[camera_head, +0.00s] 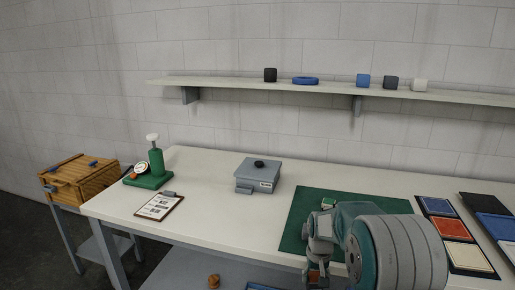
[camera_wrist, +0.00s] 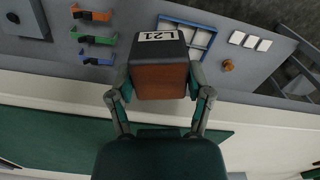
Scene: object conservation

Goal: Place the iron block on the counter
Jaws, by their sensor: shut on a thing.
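My gripper (camera_wrist: 158,95) is shut on a block (camera_wrist: 160,82) in the wrist view. The block has a dark top with a white printed label and a rust-brown face; I take it for the iron block. In the head view my gripper (camera_head: 317,268) hangs at the front edge of the pale counter (camera_head: 225,215), and my arm hides much of it. In the wrist view the held block appears over the grey lower shelf, in front of the counter edge.
A green mat (camera_head: 293,228), a grey lidded box (camera_head: 258,177), a clipboard (camera_head: 159,206) and a green gauge stand (camera_head: 150,172) are on the counter. Coloured trays (camera_head: 454,228) lie at right. The wall shelf (camera_head: 230,84) holds small blocks. The counter's middle left is clear.

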